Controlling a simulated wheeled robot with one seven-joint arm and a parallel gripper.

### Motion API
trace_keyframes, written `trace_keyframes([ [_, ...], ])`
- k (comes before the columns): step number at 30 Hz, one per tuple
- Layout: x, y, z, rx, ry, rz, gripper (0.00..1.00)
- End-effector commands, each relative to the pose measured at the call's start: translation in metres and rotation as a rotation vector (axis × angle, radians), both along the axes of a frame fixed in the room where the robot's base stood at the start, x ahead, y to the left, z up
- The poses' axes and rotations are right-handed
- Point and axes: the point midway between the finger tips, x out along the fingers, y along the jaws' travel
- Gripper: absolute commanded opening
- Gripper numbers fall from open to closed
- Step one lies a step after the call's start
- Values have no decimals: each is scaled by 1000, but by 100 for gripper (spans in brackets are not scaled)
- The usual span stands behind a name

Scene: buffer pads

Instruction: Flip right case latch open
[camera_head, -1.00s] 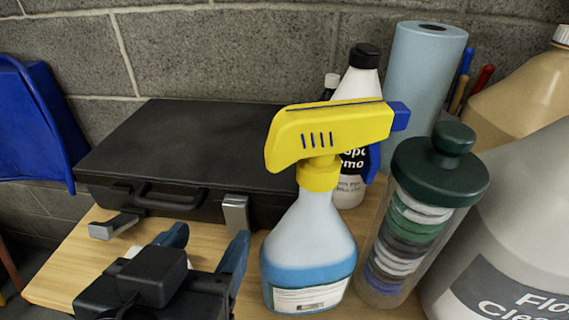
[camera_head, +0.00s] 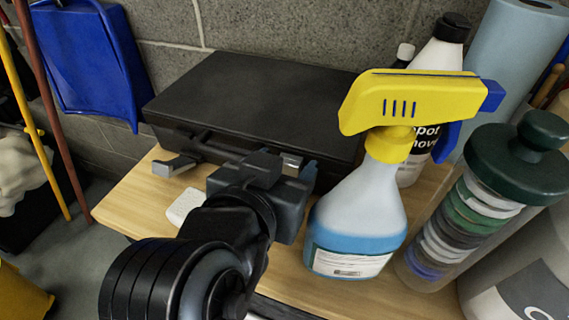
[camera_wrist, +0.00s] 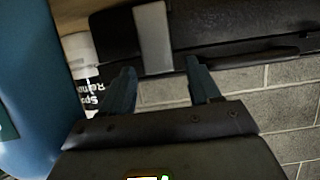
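The black case (camera_head: 255,95) lies closed on the wooden table against the wall. Its right latch (camera_head: 292,160), a grey metal tab, shows only in part behind my gripper (camera_head: 280,172). The wrist view shows this latch (camera_wrist: 153,38) as a pale flat plate on the case front, its end between my two fingertips (camera_wrist: 160,66). The fingers are spread, with a gap on each side of the latch, so my gripper is open. I cannot tell whether either finger touches it. The left latch (camera_head: 175,165) sticks outward from the case. The case handle is partly hidden by my gripper.
A spray bottle (camera_head: 355,220) with a yellow head stands close to the right of my gripper. A jar of pads (camera_head: 470,215) and white bottle (camera_head: 438,60) stand further right. A small white block (camera_head: 186,207) lies at the table's left front.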

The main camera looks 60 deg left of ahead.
Motion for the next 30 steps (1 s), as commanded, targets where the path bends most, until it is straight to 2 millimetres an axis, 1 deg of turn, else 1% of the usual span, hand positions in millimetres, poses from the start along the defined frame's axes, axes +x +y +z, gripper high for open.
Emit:
trace_keyframes([
  [1,0,0,0,0,0,0,58],
  [2,0,0,0,0,0,0,55],
  [17,0,0,0,0,0,0,7],
  [18,0,0,0,0,0,0,6],
  [23,-1,-2,-4,14,-17,-2,6],
  [30,-7,-7,-11,88,-106,-2,6],
])
